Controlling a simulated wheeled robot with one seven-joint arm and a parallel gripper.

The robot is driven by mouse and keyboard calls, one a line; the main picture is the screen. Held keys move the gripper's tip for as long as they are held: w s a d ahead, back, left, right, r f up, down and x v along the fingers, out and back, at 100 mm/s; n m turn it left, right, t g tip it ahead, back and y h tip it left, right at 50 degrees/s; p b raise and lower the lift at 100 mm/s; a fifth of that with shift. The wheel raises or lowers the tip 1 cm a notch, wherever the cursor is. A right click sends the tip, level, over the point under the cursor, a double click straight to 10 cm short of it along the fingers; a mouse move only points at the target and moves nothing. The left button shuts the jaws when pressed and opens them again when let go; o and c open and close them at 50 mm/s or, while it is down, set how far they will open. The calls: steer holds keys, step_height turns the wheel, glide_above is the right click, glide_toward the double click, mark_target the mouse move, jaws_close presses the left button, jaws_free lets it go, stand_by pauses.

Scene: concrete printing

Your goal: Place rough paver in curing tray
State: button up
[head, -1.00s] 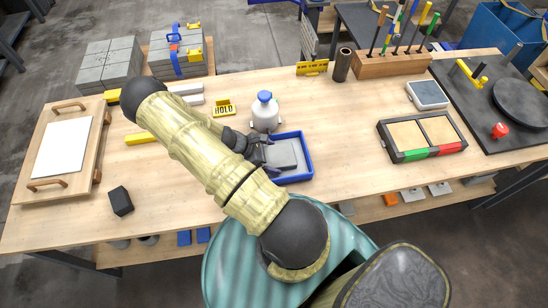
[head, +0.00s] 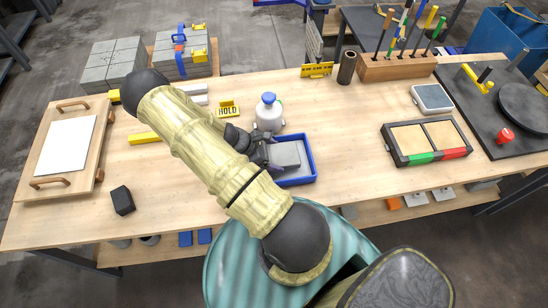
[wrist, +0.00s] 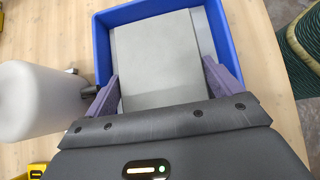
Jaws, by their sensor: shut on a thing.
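The grey square paver (wrist: 160,60) is between the two fingers of my gripper (wrist: 162,92) in the wrist view. My gripper is shut on it. The paver is inside the outline of a blue-rimmed tray (wrist: 243,65), over a darker grey surface. I cannot tell whether it rests on that surface or is just above it. In the head view the paver (head: 287,154) and blue tray (head: 312,163) show at the table's middle front, with my gripper (head: 268,152) reaching in from the left. Part of the tray is hidden by my gripper.
A white bottle with a blue cap (head: 268,115) stands close behind my gripper. A yellow HOLD sign (head: 229,109) is to its left. A two-section tray with green and red edges (head: 427,140) lies right. A wooden board with handles (head: 52,176) and a black block (head: 122,200) are left.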

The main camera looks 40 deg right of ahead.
mark_target(274, 155)
step_height(274, 155, up, 8)
steer(key=shift+r+b, duration=0.1)
steer(key=shift+b, duration=0.65)
steer(key=shift+w, duration=0.1)
